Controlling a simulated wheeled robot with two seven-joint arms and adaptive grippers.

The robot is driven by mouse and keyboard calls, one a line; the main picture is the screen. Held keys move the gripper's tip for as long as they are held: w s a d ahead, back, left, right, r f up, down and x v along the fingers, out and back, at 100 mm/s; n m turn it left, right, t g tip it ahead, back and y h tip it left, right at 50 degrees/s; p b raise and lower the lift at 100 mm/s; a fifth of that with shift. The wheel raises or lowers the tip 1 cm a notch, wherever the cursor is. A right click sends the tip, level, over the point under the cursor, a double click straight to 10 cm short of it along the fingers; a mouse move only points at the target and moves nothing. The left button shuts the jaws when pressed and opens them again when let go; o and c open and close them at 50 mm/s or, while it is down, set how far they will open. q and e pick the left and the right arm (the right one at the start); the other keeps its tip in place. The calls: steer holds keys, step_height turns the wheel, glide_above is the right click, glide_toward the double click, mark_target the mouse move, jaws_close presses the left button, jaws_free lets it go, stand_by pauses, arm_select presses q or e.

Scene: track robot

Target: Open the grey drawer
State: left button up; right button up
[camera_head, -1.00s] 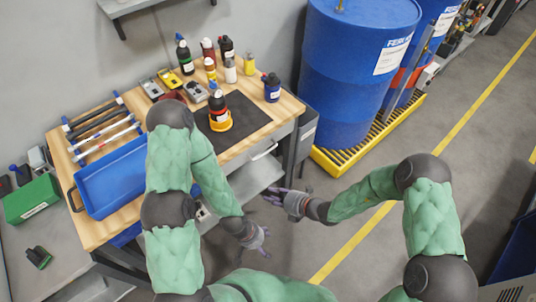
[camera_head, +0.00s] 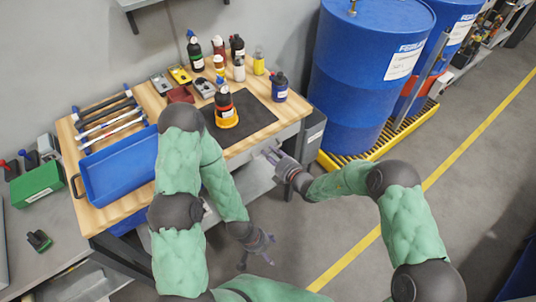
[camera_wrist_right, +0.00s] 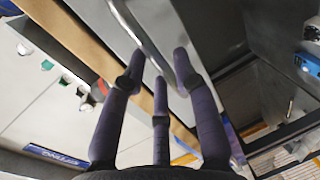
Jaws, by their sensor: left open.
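The grey drawer (camera_head: 289,132) sits just under the wooden top at the bench's right front and looks shut. In the right wrist view its grey front (camera_wrist_right: 97,36) carries a curved metal handle (camera_wrist_right: 124,22). My right gripper (camera_head: 272,153) is at the drawer front and hides the handle in the head view. In the wrist view my right gripper's fingers (camera_wrist_right: 158,55) are spread, with the tips close to the handle; contact cannot be told. My left gripper (camera_head: 262,245) is open and empty, low in front of the bench, away from the drawer.
The bench top (camera_head: 110,222) holds a blue tray (camera_head: 112,174), bottles and a dark mat (camera_head: 252,122). Blue drums (camera_head: 365,70) stand on a yellow pallet (camera_head: 335,160) right of the bench. The floor (camera_head: 330,215) in front is clear.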

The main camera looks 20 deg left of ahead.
steer(key=shift+x, duration=0.95)
jaws_close()
steer(key=shift+d, duration=0.15)
